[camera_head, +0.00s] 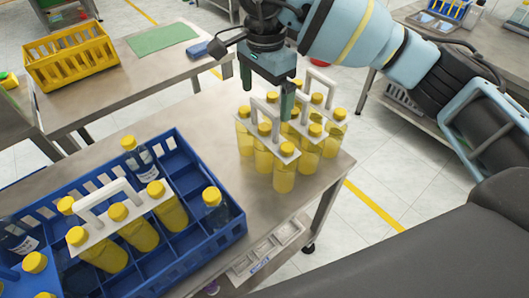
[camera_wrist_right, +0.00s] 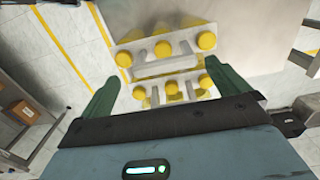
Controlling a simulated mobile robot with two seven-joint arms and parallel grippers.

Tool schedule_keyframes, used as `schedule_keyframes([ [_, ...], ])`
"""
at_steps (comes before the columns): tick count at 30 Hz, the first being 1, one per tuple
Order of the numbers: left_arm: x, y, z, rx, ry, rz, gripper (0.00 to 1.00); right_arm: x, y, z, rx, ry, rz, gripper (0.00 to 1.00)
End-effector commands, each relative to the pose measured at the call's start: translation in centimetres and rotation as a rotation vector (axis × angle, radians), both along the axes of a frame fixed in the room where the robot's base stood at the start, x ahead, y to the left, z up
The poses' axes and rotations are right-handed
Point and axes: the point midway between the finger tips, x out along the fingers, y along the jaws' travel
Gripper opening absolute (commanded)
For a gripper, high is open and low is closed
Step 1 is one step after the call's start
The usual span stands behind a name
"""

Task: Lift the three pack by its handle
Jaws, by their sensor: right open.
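Three packs of yellow bottles stand upright together on the table. The front pack (camera_head: 264,158) has a white top plate and a raised white handle. Another handle (camera_head: 320,78) rises from the packs behind it. My right gripper (camera_head: 267,97) points down over the packs with its fingers spread, near the handles. In the right wrist view, two rows of yellow caps show; the nearer row (camera_wrist_right: 172,88) lies between the open fingers (camera_wrist_right: 163,95), and the farther row (camera_wrist_right: 163,49) lies beyond them. Nothing is visibly held. My left gripper is out of view.
A blue crate (camera_head: 240,228) at the left holds another three pack (camera_head: 118,212) with a white handle and several loose bottles. A yellow crate (camera_head: 70,58) sits on the table behind, near a green mat (camera_head: 162,38). Bare table lies between the blue crate and the packs.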

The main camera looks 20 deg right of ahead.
Motion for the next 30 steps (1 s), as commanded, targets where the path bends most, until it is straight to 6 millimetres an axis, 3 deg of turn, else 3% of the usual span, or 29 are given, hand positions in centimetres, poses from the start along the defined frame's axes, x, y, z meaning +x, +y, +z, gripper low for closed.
schedule_keyframes([
  [4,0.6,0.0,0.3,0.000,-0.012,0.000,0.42,0.1,0.0,-0.6,0.001,0.000,-0.001,1.00],
  [13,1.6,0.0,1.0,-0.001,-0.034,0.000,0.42,0.6,-0.1,-4.5,0.001,0.000,0.000,1.00],
  [23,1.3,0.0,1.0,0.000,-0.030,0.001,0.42,0.6,-0.1,-5.1,0.000,-0.001,0.000,1.00],
  [30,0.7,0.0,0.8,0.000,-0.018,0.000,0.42,0.6,-0.1,-5.1,0.000,-0.001,0.000,0.69],
])
